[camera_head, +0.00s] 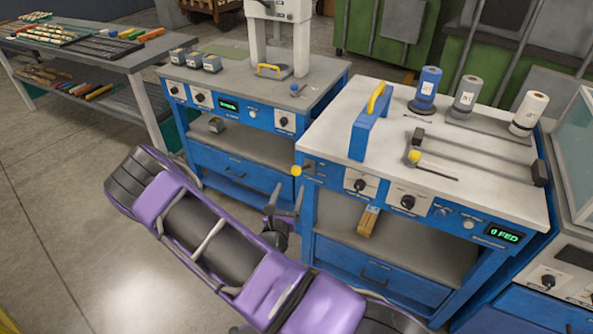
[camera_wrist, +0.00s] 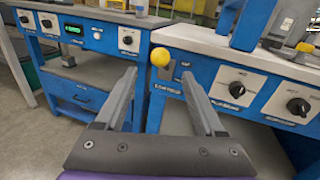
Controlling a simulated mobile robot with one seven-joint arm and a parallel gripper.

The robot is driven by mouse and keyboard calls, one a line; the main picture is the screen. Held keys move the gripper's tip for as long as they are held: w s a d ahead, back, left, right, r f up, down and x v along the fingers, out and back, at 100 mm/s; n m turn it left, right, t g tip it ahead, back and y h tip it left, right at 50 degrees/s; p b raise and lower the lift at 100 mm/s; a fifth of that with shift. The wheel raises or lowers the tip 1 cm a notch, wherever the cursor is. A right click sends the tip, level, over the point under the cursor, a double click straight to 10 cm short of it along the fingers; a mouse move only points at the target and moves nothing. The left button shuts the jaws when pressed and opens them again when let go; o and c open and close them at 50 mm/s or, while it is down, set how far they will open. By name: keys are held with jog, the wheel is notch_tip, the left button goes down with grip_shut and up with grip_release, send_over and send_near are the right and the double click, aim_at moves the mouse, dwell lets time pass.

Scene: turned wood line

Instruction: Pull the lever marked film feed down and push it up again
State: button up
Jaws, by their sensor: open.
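A lever with a yellow ball knob (camera_head: 296,171) sticks out from the left end of the right bench's blue front panel. In the wrist view, the yellow knob (camera_wrist: 161,57) is at the upper middle, with a dark slot plate beside it; the small label below is too blurred to read surely. My gripper (camera_head: 286,198) is open and empty, just in front of and below the knob. In the wrist view, my gripper's fingers (camera_wrist: 160,80) point toward the panel, and the knob shows between and beyond their tips, apart from them. A green display (camera_head: 504,234) reads "0 FED".
Black dials (camera_head: 360,185) sit right of the lever. Another blue bench (camera_head: 235,84) stands left, across a narrow gap. Floor is clear at left.

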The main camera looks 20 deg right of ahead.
aim_at(295, 175)
jog(key=x, duration=0.9)
grip_shut()
dwell(1.2)
